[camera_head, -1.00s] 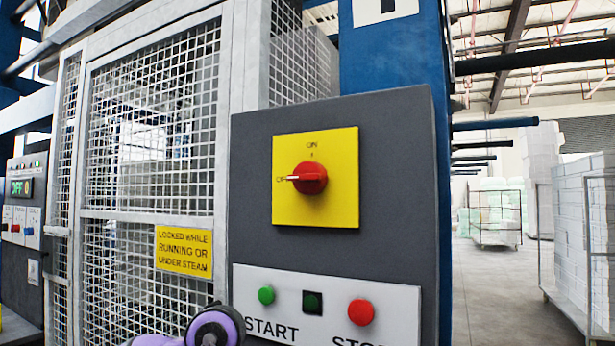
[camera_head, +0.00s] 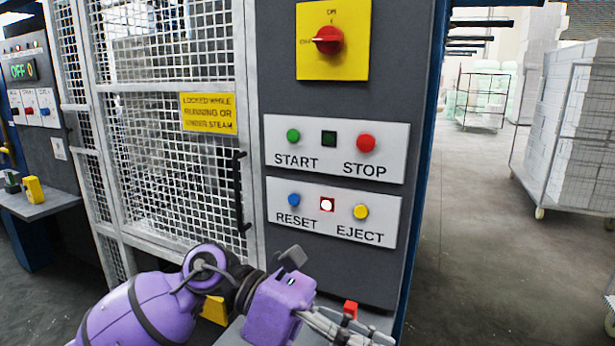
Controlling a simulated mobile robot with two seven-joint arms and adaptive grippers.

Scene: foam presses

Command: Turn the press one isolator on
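The press one isolator is a red rotary knob (camera_head: 328,40) on a yellow plate (camera_head: 345,66), high on the dark grey control panel (camera_head: 285,85). Its white pointer faces left, to the OFF mark; the ON mark is at the top. My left gripper (camera_head: 350,333) is at the bottom of the head view, well below the isolator and apart from it. Its fingers are small and partly cut off by the lower edge, so I cannot tell whether they are open or shut. My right gripper is not in view.
Below the isolator are START (camera_head: 293,136), STOP (camera_head: 366,143), RESET (camera_head: 294,200) and EJECT (camera_head: 361,212) buttons. A mesh guard door (camera_head: 165,165) with a black handle (camera_head: 239,190) stands to the left. Open floor (camera_head: 470,220) and a caged trolley (camera_head: 570,130) are to the right.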

